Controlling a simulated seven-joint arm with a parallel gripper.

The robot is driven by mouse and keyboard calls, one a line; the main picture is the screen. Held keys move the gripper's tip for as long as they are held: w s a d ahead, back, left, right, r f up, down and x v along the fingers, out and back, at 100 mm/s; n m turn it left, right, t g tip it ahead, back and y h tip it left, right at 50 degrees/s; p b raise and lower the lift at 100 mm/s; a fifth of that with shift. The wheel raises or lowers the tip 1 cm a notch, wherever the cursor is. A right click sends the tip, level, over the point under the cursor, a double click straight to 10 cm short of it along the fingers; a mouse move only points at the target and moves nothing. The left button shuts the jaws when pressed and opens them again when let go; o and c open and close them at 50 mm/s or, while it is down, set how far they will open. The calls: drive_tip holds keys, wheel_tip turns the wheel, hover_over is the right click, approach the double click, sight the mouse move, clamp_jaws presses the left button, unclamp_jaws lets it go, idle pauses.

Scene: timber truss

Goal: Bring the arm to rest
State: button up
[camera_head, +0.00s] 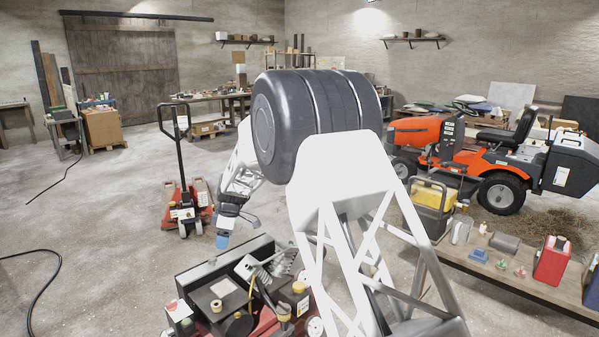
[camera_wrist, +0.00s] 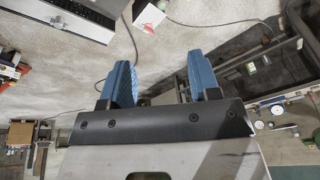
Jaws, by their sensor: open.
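My gripper (camera_head: 222,240) hangs at the end of my arm in the head view, left of the picture's middle, with its blue fingertips pointing down. It is above and a little behind the left part of a cluttered red-and-black workstation. The gripper is open and empty. My own large arm joint and white links hide the middle of the head view. No timber truss can be made out.
The workstation (camera_head: 213,268) carries a tape roll, a yellow cable and small devices. A red pallet jack (camera_head: 190,214) stands behind it. An orange lawn tractor (camera_head: 440,145) and a bench (camera_head: 510,281) with a red canister (camera_head: 552,262) are at right. Floor at left is mostly clear.

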drive_tip(key=s+d+r+m+t, duration=0.1)
drive_tip(key=s+d+r+m, duration=0.2)
drive_tip(key=s+d+r, duration=0.45)
drive_tip(key=s+d+r+m+h, duration=0.1)
drive_tip(key=s+d+r+m, duration=0.3)
drive_tip(key=s+d, duration=0.55)
drive_tip(key=s+d+r+m+t, duration=0.1)
drive_tip(key=s+d+r+m, duration=0.2)
drive_tip(key=s+d+r, duration=0.6)
drive_tip(key=s+d+f+m, duration=0.1)
drive_tip(key=s+d+m, duration=0.2)
drive_tip(key=s+d, duration=0.3)
drive_tip(key=s+d+f+m+t+h, duration=0.1)
drive_tip(key=s+d, duration=0.5)
drive_tip(key=s, duration=0.7)
drive_tip(key=s+d+f+m+h, duration=0.1)
drive_tip(key=s+d+m, duration=0.4)
drive_tip(key=s, duration=0.5)
drive_tip(key=shift+d+f+m+t, duration=0.3)
drive_tip(key=shift+d+f+t, duration=0.15)
drive_tip(key=shift+f, duration=0.3)
